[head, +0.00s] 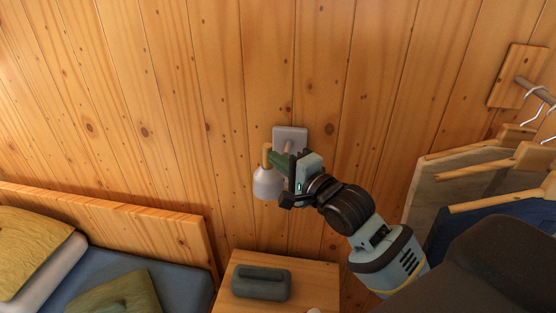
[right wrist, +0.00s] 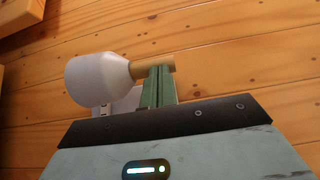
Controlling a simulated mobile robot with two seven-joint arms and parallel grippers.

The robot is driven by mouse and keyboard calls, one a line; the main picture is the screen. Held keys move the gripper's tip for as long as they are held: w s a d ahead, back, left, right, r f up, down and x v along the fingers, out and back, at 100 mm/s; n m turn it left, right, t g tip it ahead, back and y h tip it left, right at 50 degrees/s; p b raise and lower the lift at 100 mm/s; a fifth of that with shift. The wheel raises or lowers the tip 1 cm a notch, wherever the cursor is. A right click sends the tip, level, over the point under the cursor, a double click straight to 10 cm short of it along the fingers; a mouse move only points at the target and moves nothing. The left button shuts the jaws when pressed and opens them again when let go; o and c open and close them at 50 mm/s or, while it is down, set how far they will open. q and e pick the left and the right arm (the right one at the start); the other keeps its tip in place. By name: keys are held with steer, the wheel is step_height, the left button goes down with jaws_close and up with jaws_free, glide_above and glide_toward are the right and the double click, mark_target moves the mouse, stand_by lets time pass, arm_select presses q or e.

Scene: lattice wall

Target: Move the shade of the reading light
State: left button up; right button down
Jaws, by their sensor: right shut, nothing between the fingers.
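The reading light has a pale, bell-shaped shade (head: 267,184) that hangs below a wooden neck (head: 267,155), in front of a grey wall plate (head: 289,132). My right gripper (head: 275,158) reaches in from the right, its green fingers shut with nothing between them, close beside the neck. In the right wrist view the white shade (right wrist: 97,80) is left of the fingers (right wrist: 160,72), and the wooden neck (right wrist: 143,67) runs right past their tips. I cannot tell whether they touch it. The light's arm is mostly hidden behind my gripper. My left gripper is not in view.
A bed with a wooden headboard (head: 150,222) is at left. The plank wall is close behind the light.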

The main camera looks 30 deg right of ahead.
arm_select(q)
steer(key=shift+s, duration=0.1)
arm_select(e)
steer(key=shift+w+a, duration=0.5)
steer(key=shift+w, duration=0.1)
stand_by(0.4)
